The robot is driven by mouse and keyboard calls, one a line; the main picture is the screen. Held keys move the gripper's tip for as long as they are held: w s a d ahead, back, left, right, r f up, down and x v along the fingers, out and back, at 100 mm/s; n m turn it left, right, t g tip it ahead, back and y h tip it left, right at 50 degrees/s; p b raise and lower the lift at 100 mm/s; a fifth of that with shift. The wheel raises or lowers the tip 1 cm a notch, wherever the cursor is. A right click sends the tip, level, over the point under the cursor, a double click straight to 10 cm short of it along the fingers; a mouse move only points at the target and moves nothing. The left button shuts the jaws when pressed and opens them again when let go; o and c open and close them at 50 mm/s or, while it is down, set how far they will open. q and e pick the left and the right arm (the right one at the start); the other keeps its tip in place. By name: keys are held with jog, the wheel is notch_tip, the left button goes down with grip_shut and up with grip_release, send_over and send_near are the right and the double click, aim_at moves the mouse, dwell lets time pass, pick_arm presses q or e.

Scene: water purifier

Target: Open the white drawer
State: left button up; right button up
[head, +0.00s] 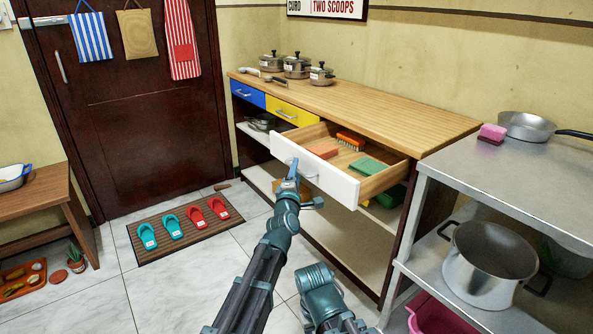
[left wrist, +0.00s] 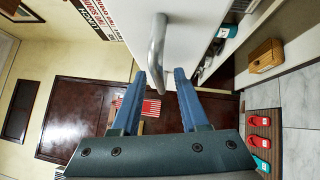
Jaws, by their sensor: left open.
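The white drawer (head: 338,184) is pulled well out of the wooden-topped counter. Inside it are an orange-red brush (head: 350,140), a reddish-brown block (head: 323,150) and a green sponge-like block (head: 369,167). My left gripper (head: 291,178) is at the drawer's front, near its left part. In the left wrist view, my left gripper (left wrist: 160,74) is open, and the metal handle (left wrist: 157,42) on the white drawer front (left wrist: 184,25) lies just beyond the fingertips. I cannot tell whether they touch.
Blue (head: 248,93) and yellow (head: 291,112) drawers beside the white one are shut. A steel table (head: 500,178) with a pan stands at right. Pots stand on the counter top (head: 385,108). A mat with slippers (head: 165,232) lies on the floor at left.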

pick_arm(q)
jog(key=s+a+f+b, duration=0.1)
jog(key=s+f, duration=0.1)
jog(key=s, duration=1)
jog(key=shift+s+a+b, duration=0.3)
jog(key=shift+s+a, duration=0.1)
jog(key=s+a+f+m+g+h, duration=0.1)
jog(key=s+f+m+g, duration=0.1)
jog(key=f+m+g, duration=0.5)
jog(key=s+a+f+m+g, duration=0.25)
jog(key=f+m, duration=0.25)
jog(key=f, duration=0.4)
jog(key=s+a+f+m+g+y, duration=0.2)
jog(key=s+a+f+m+g, duration=0.15)
jog(key=s+a+g, duration=0.35)
jog(key=s+a+f+m+g+y, duration=0.25)
jog(key=s+a+f, duration=0.25)
jog(key=s, duration=0.4)
jog(key=s+d+r+m+p, duration=0.2)
jog(key=s+d+r+p, duration=0.1)
jog(key=d, duration=0.3)
jog(key=s+d+r+m+p, duration=0.2)
jog(key=d+r+p, duration=0.1)
jog(key=d, duration=0.2)
notch_tip(320, 180, up, 37)
jog(key=p, duration=3.6)
jog(key=shift+s+f+g+p, duration=0.2)
jog(key=shift+g+p, duration=0.1)
jog(key=shift+p, duration=0.1)
